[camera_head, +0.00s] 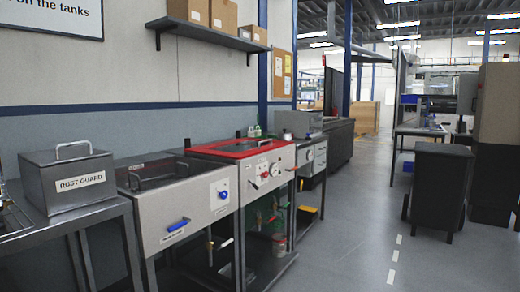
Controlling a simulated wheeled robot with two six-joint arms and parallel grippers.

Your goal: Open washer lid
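A row of metal tank units stands along the left wall; I cannot read which is the washer. The middle unit (282,160) has a pale front with knobs and a flat red-rimmed top (212,150) that looks shut. To its left, a grey tank (165,222) with a blue handle (178,225) has an open top with a dark basket (158,178) inside. A lidded steel box (68,180) marked RUST GUARD, with a loop handle, sits on a table at the left. Neither of my grippers is in view.
A shelf (205,38) with cardboard boxes hangs above the tanks. A further metal unit (312,155) stands beyond the red-rimmed one. A dark wheeled bin (438,185) stands at the right. The grey floor (350,250) between is clear.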

